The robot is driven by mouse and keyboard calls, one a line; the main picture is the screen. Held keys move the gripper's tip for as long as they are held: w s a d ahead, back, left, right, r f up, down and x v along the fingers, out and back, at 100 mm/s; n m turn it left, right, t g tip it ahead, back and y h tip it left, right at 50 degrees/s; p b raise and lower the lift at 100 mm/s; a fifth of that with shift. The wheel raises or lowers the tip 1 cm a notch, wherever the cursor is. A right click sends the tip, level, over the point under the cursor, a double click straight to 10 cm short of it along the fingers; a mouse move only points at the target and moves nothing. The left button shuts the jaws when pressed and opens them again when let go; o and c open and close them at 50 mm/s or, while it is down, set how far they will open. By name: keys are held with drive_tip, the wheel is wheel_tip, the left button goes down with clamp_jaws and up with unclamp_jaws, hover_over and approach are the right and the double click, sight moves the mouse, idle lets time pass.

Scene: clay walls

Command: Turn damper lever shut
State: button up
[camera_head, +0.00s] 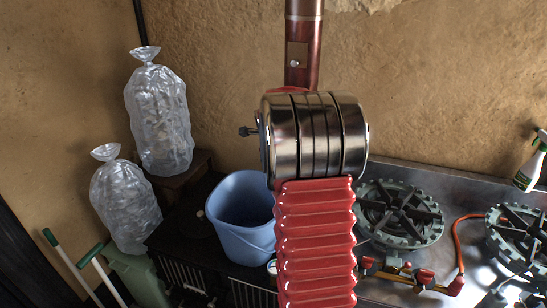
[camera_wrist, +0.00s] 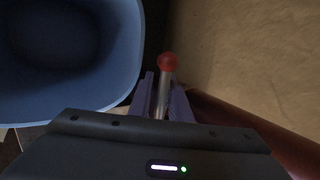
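The damper lever is a short metal rod with a red ball knob (camera_wrist: 168,62) in the wrist view. My gripper (camera_wrist: 165,88) has purple fingers on both sides of the rod, close against it and just below the knob. The fingers look shut on the rod. A dark red pipe (camera_wrist: 262,130) runs past on the right in the wrist view. In the head view a dark red pipe (camera_head: 303,75) rises in front of the wall. My banded metal and red ribbed arm hides the gripper and lever there.
A blue bucket (camera_head: 240,215) stands left of my arm; it also looms large in the wrist view (camera_wrist: 105,85). Two clear plastic bags (camera_head: 162,120) stand at the left. Gas burners (camera_head: 397,212) and a spray bottle (camera_head: 530,168) are at the right. The clay wall (camera_head: 430,80) is behind.

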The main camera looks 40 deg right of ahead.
drive_tip(key=shift+w+a+r, duration=0.1)
drive_tip(key=v, duration=1.3)
drive_tip(key=shift+s+a+r, duration=0.2)
drive_tip(key=shift+s+r, duration=0.05)
idle(0.5)
